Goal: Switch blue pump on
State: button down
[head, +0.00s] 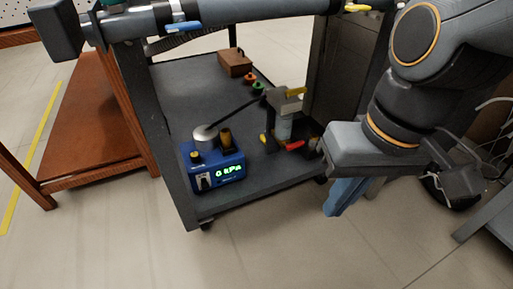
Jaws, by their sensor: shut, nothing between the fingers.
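The blue pump (228,158) stands on the lower shelf of a dark cart, near the shelf's front left corner. Its front has a lit green display (229,172) that seems to read "0 kPa", and a small pale switch (204,182) to the left of it. The switch's position is too small to tell. A round silver part and a brass-coloured part sit on top of the pump. My gripper (335,211) has blue fingers, shut and empty, pointing down. It is in front of the cart's right side, well to the right of the pump and apart from it.
On the cart shelf (190,85), a device with yellow and red handles (287,118) stands right of the pump, with a dark hose between them. A brown box (235,62) lies at the back. Cart posts frame the shelf. The floor in front is clear.

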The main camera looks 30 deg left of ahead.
aim_at(205, 185)
jog(key=k, duration=1.15)
jog(key=u, duration=1.65)
jog(key=i, duration=0.5)
